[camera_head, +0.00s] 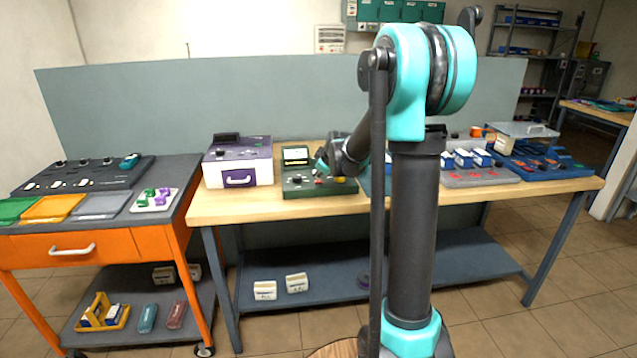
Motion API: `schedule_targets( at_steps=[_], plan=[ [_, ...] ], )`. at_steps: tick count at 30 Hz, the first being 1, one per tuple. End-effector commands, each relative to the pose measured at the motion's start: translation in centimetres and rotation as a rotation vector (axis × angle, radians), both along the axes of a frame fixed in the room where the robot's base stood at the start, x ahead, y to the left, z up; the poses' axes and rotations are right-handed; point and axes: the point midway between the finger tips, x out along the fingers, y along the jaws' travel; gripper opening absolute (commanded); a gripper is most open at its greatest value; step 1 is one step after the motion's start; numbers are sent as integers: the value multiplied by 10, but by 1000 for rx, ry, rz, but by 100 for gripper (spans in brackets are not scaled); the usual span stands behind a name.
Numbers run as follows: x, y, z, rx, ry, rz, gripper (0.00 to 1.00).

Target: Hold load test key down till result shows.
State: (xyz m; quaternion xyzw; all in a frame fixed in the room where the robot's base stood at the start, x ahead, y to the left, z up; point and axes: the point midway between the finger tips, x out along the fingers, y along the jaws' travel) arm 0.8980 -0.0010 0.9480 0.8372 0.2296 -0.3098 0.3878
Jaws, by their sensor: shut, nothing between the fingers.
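A dark green tester (300,188) with keys on its top and a small raised screen (295,155) stands on the wooden bench, left of centre. The screen is lit pale with small dark marks, too small to read. My gripper (319,175) is shut and empty, pointing down at the right part of the tester's key panel. Its tips are at or just above the keys. I cannot tell whether they touch or press one, and the load test key cannot be told apart. My forearm hides the tester's right rear part.
A white and purple box (238,165) stands close to the tester's left. Blue-and-white battery blocks on a grey tray (455,179) and a blue unit (545,168) are at right. An orange cart (105,245) stands left. My arm column blocks the bench middle.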

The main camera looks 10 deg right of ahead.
Motion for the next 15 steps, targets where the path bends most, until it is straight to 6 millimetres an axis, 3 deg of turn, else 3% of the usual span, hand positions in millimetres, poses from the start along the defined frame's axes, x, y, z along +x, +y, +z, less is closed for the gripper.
schedule_targets(
  at_steps=[8, 15],
  plan=[
    [0, 0, 1, 0, 0, 0, 0],
    [0, 0, 21, 0, 0, 0, 0]
  ],
)
